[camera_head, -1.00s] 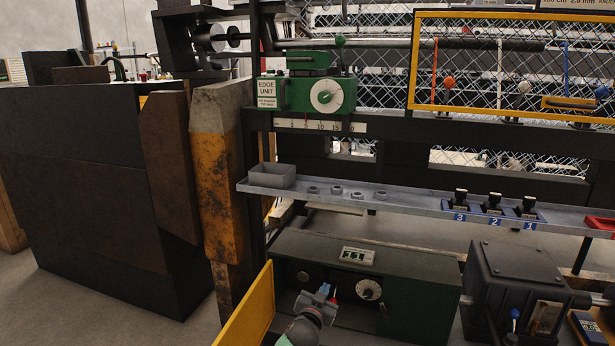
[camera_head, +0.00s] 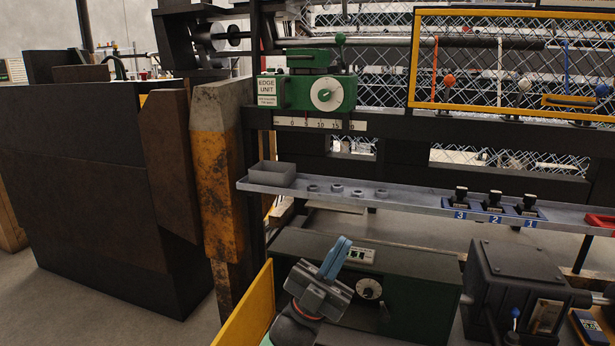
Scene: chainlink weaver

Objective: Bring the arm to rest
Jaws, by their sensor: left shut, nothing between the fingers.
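My left gripper (camera_head: 338,256) shows at the bottom centre of the head view, with its grey body and blue fingers tilted up and to the right. The fingers are together and hold nothing. It is in front of the dark green cabinet (camera_head: 420,300) and hides part of its face and of the small counter (camera_head: 357,255) on top. The dial (camera_head: 369,288) on the cabinet shows just right of the gripper. My right gripper is not in view.
A grey shelf (camera_head: 415,204) runs above the gripper, with a grey bin (camera_head: 272,174), several nuts and black numbered holders (camera_head: 494,202). A yellow panel (camera_head: 247,308) stands close at the left. A dark machine box (camera_head: 515,270) is at the right. The green edge unit (camera_head: 305,92) is higher up.

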